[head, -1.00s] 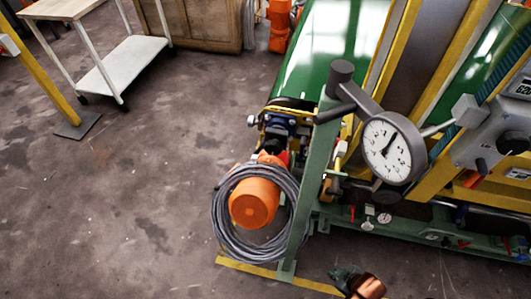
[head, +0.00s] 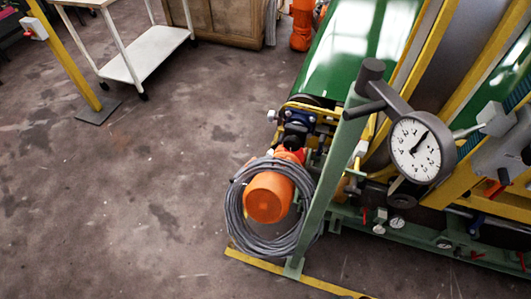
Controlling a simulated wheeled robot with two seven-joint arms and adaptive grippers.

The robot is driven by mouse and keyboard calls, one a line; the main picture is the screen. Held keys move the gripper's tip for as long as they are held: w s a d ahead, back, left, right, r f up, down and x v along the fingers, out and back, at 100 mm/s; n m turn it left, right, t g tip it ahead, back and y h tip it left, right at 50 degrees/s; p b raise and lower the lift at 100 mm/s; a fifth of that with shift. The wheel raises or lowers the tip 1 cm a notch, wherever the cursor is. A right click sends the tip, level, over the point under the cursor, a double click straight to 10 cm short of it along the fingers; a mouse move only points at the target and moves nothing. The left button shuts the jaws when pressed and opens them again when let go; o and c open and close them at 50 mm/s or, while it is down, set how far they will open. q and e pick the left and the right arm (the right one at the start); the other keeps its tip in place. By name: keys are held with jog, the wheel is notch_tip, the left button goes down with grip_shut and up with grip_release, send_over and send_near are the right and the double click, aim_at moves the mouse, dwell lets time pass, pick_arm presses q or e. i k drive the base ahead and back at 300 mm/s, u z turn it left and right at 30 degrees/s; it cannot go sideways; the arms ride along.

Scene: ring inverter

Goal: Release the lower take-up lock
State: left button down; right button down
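The ring inverter machine, with a green drum (head: 362,50) and yellow frame bars, fills the right side of the head view. Small red-handled fittings sit along its low green base rail (head: 440,246), one red handle (head: 363,215) near the green post and another (head: 477,256) further right. They are too small to tell which, if any, is the lower take-up lock. Neither of my grippers is in view.
A dial gauge (head: 421,147) hangs from an arm on a green post (head: 325,190). An orange motor (head: 268,197) stands beside coiled grey cable (head: 235,215). A white cart (head: 145,58) and yellow post (head: 68,60) stand at the upper left. The left floor is clear.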

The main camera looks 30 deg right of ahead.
aim_at(280, 140)
jog(key=z, duration=0.05)
jog(key=i, duration=0.55)
jog(key=z, duration=1.65)
